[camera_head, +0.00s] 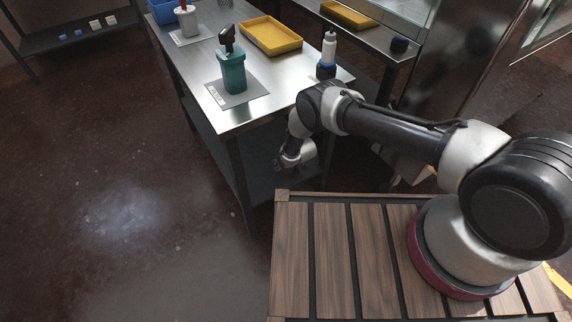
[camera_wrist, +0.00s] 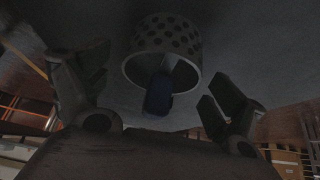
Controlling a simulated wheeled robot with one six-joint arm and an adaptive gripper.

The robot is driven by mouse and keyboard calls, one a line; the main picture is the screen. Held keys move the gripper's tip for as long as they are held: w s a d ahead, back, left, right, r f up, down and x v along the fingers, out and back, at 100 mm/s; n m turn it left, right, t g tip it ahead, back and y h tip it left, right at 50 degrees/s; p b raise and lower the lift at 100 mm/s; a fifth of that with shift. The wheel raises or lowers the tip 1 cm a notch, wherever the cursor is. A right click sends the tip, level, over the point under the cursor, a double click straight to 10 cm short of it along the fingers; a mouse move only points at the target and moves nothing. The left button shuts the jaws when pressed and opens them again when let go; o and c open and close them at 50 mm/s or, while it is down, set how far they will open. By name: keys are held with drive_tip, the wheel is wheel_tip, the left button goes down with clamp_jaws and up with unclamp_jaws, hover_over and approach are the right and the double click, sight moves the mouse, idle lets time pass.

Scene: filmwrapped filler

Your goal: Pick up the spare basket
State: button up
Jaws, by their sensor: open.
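The spare basket, a dark perforated cylinder (camera_wrist: 165,33) with a pale rim, shows in the wrist view at upper centre, its open end facing my camera. A dark blue handle-like piece (camera_wrist: 158,97) sticks out from it towards me. My gripper (camera_head: 284,163) is below the steel table's top edge in the head view, by the lower shelf. In the wrist view its two fingers are spread wide, one on each side of the blue piece, with nothing held between them. I cannot make out the basket in the head view.
The steel table (camera_head: 205,70) holds a teal container (camera_head: 232,76) with a black handle on top, a yellow tray (camera_head: 270,36), a white bottle (camera_head: 329,48) and a blue bin (camera_head: 165,10). The dark lower shelf (camera_head: 262,182) lies under the tabletop. Open floor is at left.

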drive_tip(key=shift+f, duration=0.1)
drive_tip(key=c, duration=1.2)
drive_tip(key=shift+o, duration=0.2)
drive_tip(key=shift+w, duration=0.1)
